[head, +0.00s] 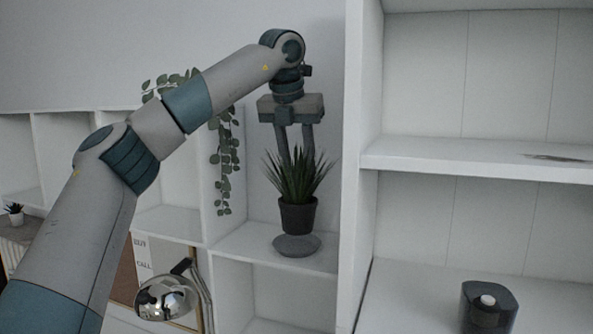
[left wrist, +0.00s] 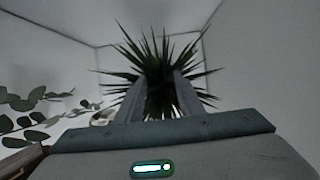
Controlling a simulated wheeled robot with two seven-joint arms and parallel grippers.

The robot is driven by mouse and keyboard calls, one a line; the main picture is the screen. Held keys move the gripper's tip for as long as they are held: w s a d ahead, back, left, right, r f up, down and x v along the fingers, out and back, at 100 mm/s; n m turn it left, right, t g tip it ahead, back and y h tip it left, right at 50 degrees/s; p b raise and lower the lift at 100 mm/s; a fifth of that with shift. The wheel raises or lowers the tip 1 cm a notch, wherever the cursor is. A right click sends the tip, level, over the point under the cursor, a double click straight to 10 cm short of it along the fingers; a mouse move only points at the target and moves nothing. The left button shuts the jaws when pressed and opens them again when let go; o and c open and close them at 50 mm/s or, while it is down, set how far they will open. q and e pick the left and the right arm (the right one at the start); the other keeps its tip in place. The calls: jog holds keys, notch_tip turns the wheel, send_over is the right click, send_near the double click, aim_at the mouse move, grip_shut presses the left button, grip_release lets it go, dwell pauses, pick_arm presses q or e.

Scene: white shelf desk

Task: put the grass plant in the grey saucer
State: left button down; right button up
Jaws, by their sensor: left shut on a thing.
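The grass plant (head: 298,215) has spiky green leaves in a dark pot. The grey saucer (head: 297,246) lies on the shelf board directly below the pot. I cannot tell whether the pot touches the saucer or hangs just above it. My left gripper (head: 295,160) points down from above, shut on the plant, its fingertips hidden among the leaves. In the left wrist view the leaves (left wrist: 160,65) spread around both fingers; the pot and saucer are hidden there. My right gripper is not in view.
A trailing leafy plant (head: 224,165) hangs left of the compartment. A tall white shelf side panel (head: 356,150) stands close on the right. A chrome lamp (head: 166,297) is below left, and a dark device (head: 488,306) sits on the right shelf.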

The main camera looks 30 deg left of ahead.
aim_at(297, 179)
pick_arm(q)
jog(key=shift+w+a+f+p, duration=0.4)
jog(key=shift+w+a, duration=0.2)
jog(key=shift+w, duration=0.15)
jog(key=shift+w+a+f, duration=0.15)
jog(key=shift+f, duration=0.2)
notch_tip(297, 179, down, 3)
jog(key=shift+p, duration=1.2)
jog(key=shift+f, duration=0.4)
